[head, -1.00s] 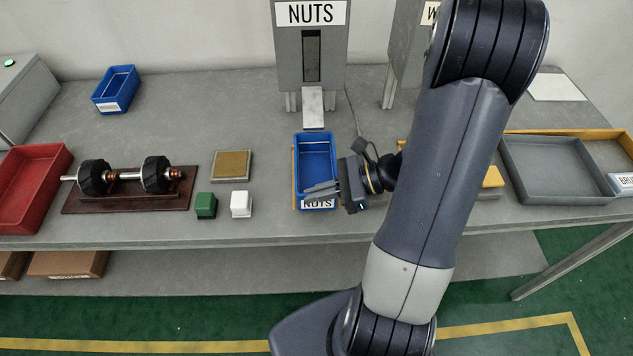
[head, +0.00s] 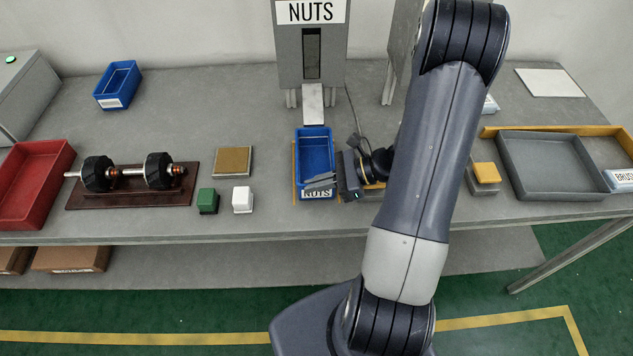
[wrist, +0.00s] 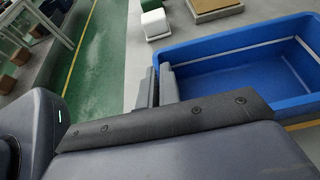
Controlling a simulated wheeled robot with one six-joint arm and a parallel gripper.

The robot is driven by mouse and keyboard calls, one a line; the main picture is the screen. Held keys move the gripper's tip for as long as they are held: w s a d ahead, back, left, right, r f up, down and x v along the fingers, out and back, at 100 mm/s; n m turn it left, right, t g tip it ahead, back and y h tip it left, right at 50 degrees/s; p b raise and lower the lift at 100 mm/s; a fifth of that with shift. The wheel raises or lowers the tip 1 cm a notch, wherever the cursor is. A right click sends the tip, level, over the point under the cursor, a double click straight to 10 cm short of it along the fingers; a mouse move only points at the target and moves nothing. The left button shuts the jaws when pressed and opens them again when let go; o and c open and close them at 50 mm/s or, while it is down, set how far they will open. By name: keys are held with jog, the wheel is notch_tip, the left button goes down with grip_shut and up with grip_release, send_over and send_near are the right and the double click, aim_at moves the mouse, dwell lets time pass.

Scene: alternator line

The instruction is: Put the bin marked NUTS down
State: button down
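The blue bin marked NUTS (head: 316,148) is upright and empty over a yellow-edged spot on the bench, just below the chute of the NUTS dispenser (head: 311,45). Its white label shows on its near wall. In the wrist view the bin (wrist: 235,70) fills the upper right, with a yellow strip beside its base. My gripper (head: 320,182) comes from the right at the bin's near wall. In the wrist view my gripper (wrist: 158,88) has its fingers close together, pinching that wall. I cannot tell whether the bin's base touches the bench.
Green (head: 207,200) and white (head: 242,199) blocks and a tan-topped pad (head: 233,161) lie left of the bin. A rotor (head: 128,173) on a brown board, a red bin (head: 35,185) and another blue bin (head: 117,86) are farther left. A grey tray (head: 555,165) is at right.

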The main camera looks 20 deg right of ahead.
jog(key=shift+f, duration=0.15)
jog(key=c, duration=1.6)
grip_release()
jog(key=shift+c, duration=0.2)
jog(key=shift+d+r, duration=0.2)
jog(key=shift+r, duration=0.05)
jog(key=b+v, duration=0.2)
jog(key=v, duration=0.9)
jog(key=shift+s+d+r, duration=0.15)
jog(key=shift+d, duration=0.15)
